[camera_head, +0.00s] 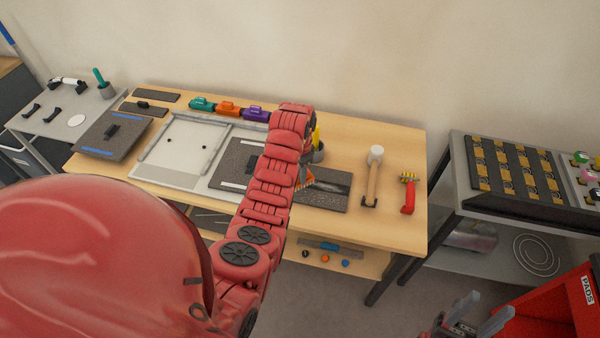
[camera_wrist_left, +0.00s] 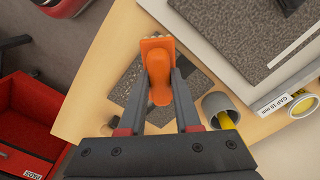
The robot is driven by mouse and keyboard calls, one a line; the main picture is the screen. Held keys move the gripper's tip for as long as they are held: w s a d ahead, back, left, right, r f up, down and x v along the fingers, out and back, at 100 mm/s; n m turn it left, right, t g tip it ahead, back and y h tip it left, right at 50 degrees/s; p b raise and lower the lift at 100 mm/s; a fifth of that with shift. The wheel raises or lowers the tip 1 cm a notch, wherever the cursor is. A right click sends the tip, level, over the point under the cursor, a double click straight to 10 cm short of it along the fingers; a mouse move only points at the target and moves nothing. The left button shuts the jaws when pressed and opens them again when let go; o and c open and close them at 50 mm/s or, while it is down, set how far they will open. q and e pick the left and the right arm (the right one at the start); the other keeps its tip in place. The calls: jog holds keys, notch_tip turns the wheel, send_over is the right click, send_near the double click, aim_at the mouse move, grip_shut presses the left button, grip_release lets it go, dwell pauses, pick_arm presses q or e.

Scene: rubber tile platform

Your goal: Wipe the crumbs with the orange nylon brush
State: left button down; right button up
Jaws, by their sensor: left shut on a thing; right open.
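My left gripper (camera_wrist_left: 163,82) is shut on the orange brush (camera_wrist_left: 157,50), its handle between the two fingers. In the head view the brush (camera_head: 305,180) shows beside my left arm, over the dark rubber tile (camera_head: 332,202) at the middle front of the table. In the left wrist view, tan crumbs (camera_wrist_left: 127,83) lie on the tile left of the brush. I cannot tell whether the bristles touch the tile. My right gripper (camera_head: 481,314) is open and empty at the bottom right, off the table.
A grey cup (camera_wrist_left: 213,103) with a yellow-handled tool stands close to the left gripper. A mallet (camera_head: 374,170) and a red-handled brush (camera_head: 408,196) lie to the right. A white frame (camera_head: 145,172) lies left. A red bin (camera_head: 545,300) stands near the right gripper.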

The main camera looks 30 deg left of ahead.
aim_at(300, 185)
pick_arm(q)
jog(key=shift+f+b, duration=0.15)
jog(key=shift+b, duration=0.25)
jog(key=shift+f+b, duration=1.25)
jog(key=shift+f, duration=0.7)
jog(key=shift+s+f, duration=0.1)
jog(key=shift+f+b, duration=0.6)
jog(key=shift+f, duration=0.2)
jog(key=shift+d, duration=0.1)
